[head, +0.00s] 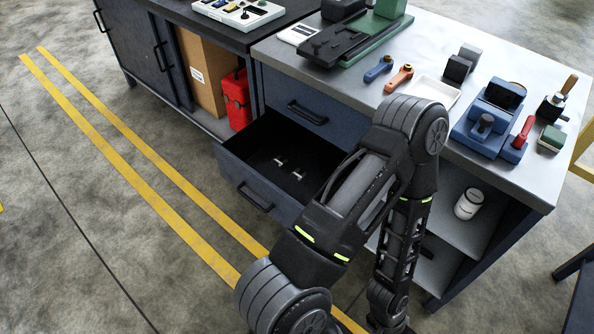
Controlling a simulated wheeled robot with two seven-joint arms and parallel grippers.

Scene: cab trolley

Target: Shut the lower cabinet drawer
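The lower cabinet drawer (258,190) is pulled out from the dark blue cabinet, below a shut upper drawer (305,110). Its front panel carries a dark bar handle (254,198). Its black inside holds a few small metal pieces (288,167). One of my black arms rises from the bottom, bends above the worktop's front edge and drops toward the bottom of the picture. It hides the right part of the open drawer. Neither of my grippers shows; that arm's lower end runs out at the bottom edge.
The grey worktop (345,97) holds a green and black machine (360,35), a blue vise (490,120) and small tools. A white cup (468,204) stands on the open shelf at right. A red box (237,98) sits left of the drawer. Floor in front of the drawer is clear.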

